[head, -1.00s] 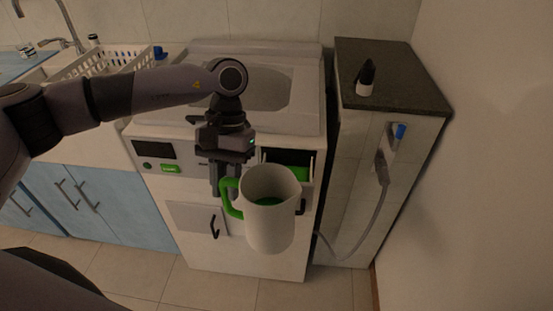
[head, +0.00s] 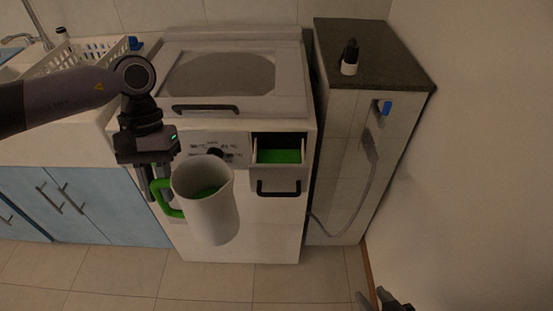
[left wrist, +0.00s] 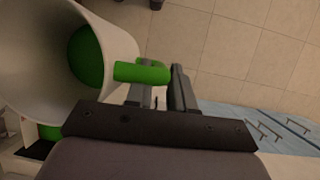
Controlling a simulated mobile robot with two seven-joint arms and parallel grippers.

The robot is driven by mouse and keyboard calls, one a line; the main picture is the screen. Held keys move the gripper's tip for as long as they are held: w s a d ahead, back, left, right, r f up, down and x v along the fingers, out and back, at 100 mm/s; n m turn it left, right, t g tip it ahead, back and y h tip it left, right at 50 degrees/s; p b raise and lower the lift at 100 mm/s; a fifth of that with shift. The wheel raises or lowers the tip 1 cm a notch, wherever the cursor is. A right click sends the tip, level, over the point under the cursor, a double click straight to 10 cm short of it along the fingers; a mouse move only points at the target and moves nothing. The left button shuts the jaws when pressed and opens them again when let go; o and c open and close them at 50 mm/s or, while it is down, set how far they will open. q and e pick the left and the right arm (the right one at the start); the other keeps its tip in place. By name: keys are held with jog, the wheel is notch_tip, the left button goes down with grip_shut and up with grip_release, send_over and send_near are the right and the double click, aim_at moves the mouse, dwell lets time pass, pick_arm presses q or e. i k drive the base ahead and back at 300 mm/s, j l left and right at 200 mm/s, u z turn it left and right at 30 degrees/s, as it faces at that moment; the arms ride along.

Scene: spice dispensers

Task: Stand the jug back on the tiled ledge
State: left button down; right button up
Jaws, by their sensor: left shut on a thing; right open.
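The white jug (head: 207,214) has a green handle (head: 163,200) and green contents, and hangs in the air in front of the washing machine, slightly tilted. My left gripper (head: 154,186) is shut on the handle. In the left wrist view, the jug (left wrist: 30,60) shows its open mouth, and the handle (left wrist: 140,72) passes at the fingers. The tiled ledge (head: 345,165), with a dark speckled top (head: 385,72), stands at the right, apart from the jug. My right gripper (head: 385,301) is partly in view, open, low at the bottom right.
A dark bottle with a white label (head: 350,58) stands on the ledge's top. A hose with a blue tap (head: 382,108) hangs on its front. The washing machine (head: 290,225) has an open drawer with green inside (head: 278,156). A white rack (head: 85,55) is at the left. Most of the ledge's top is clear.

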aim_at(368, 53)
jog(key=i+l+z, duration=0.1)
jog(key=j+z, duration=0.45)
jog(key=k+j+z, duration=0.2)
jog(key=j+z, duration=0.7)
jog(key=i+j+z, duration=0.1)
jog(key=z, duration=0.25)
jog(key=i+j+z, duration=0.15)
jog(key=z, duration=0.15)
jog(key=i+j+z, duration=0.1)
jog(key=j+z, duration=0.25)
jog(key=l, duration=0.1)
